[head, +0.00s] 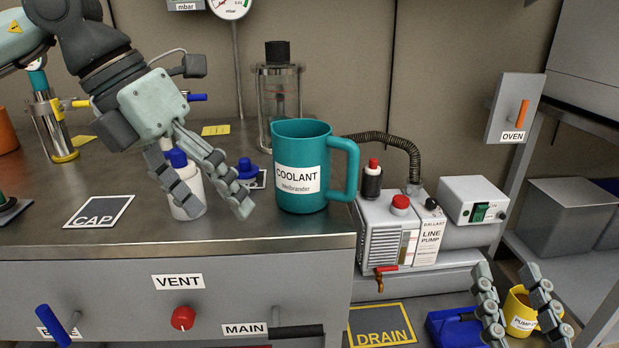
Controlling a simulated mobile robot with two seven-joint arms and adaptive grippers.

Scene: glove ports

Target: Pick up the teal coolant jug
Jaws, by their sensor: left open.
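The teal coolant jug (290,148) stands upright near the right front of the steel bench, its white COOLANT label facing me and its handle on the right. My left gripper (216,208) is open, fingers pointing down, just left of the jug and apart from it in the picture. A white bottle with a blue cap (193,185) shows partly hidden behind its fingers; I cannot tell whether they touch it.
A glass vessel with a black cap (278,95) stands behind the jug. A blue cap (246,170) lies between gripper and jug. The line pump (400,235) and its hose are to the right, below the bench edge. The CAP mat (98,211) is bare.

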